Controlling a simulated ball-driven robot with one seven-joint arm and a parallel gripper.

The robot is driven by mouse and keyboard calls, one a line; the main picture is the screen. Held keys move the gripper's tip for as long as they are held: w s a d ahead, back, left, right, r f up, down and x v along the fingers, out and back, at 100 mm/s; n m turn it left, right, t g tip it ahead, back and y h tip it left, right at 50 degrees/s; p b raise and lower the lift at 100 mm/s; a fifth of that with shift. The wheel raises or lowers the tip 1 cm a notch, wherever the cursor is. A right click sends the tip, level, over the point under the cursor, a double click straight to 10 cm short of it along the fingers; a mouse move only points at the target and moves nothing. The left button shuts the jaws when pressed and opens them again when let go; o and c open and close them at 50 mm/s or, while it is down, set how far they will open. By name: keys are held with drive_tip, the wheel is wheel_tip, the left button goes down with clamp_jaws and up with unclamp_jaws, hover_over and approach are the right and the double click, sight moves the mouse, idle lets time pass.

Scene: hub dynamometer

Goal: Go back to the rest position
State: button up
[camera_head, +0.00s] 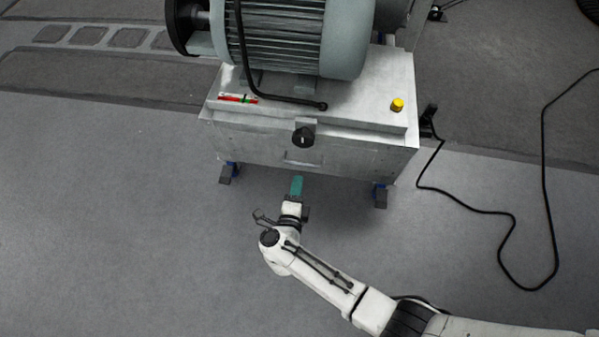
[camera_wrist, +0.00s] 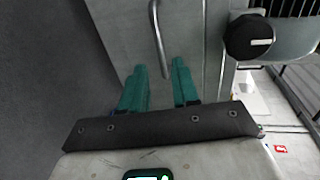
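My gripper (camera_head: 297,184) is at the front of the grey metal cabinet (camera_head: 345,152), low and near the middle in the head view. Its teal fingers (camera_wrist: 160,82) stand apart in the wrist view, with nothing seen between them. A curved metal bar handle (camera_wrist: 158,38) is on the cabinet face just ahead of the fingertips. It shows as a pale bar in the head view (camera_head: 302,158). The fingers look apart from the handle, but the exact distance is hard to tell. My white arm reaches in from the lower right.
A black knob (camera_head: 303,137) sticks out above the handle. A large grey motor (camera_head: 290,35) sits on the cabinet, with a yellow button (camera_head: 397,104) at the right. A black cable (camera_head: 513,215) lies on the floor at right. The floor at left is clear.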

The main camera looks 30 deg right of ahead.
drive_tip(key=shift+s+a+r, duration=0.1)
drive_tip(key=shift+s+a, duration=0.2)
drive_tip(key=shift+s, duration=0.1)
idle(0.3)
